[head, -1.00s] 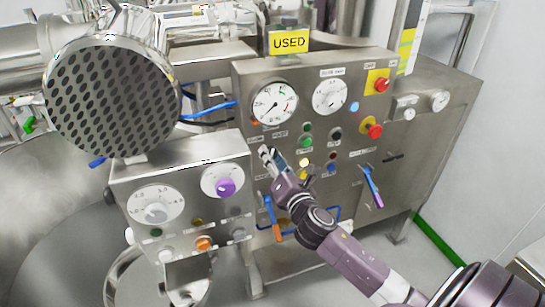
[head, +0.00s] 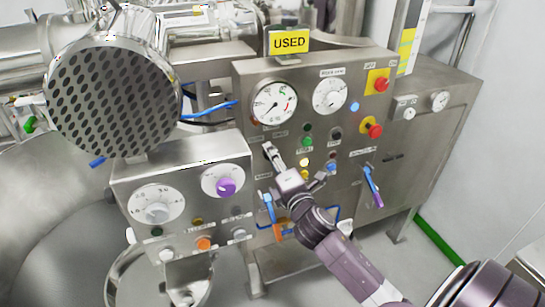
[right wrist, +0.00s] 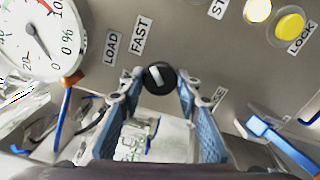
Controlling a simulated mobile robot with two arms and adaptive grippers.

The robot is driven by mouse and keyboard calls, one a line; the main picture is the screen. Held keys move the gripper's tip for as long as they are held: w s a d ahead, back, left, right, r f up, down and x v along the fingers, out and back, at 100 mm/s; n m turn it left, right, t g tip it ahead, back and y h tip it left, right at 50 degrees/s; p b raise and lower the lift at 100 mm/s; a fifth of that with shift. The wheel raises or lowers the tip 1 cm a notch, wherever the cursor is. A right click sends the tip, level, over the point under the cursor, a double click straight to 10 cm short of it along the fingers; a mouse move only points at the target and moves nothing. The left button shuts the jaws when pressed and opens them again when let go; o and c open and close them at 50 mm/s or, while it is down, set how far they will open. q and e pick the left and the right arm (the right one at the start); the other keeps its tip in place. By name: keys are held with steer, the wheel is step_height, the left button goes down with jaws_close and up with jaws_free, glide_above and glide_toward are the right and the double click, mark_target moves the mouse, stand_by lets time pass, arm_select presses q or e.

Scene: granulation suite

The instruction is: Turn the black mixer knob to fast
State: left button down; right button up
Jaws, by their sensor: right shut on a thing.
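The black mixer knob (right wrist: 160,76) is a small round knob with a white mark, on the steel panel (head: 240,100). In the right wrist view, the white mark slants toward the upper left. The FAST label (right wrist: 141,35) is above and slightly left of the knob, and the LOAD label (right wrist: 111,48) is further left. My right gripper (right wrist: 159,79) is shut on the knob, with a fingertip on each side of it. In the head view, my right gripper (head: 271,154) is against the panel and mostly hides the knob. My left gripper is not in view.
A pressure-style gauge (head: 273,103) is above the knob. Green (head: 307,142) and yellow (head: 304,162) buttons sit to its right, with a red emergency button (head: 375,131) further right. A blue-handled valve (head: 267,204) is below. A lower control box (head: 190,150) stands at left.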

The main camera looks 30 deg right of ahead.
stand_by(0.4)
steer(key=o, duration=1.2)
steer(key=shift+c, duration=0.2)
steer(key=v, duration=1.2)
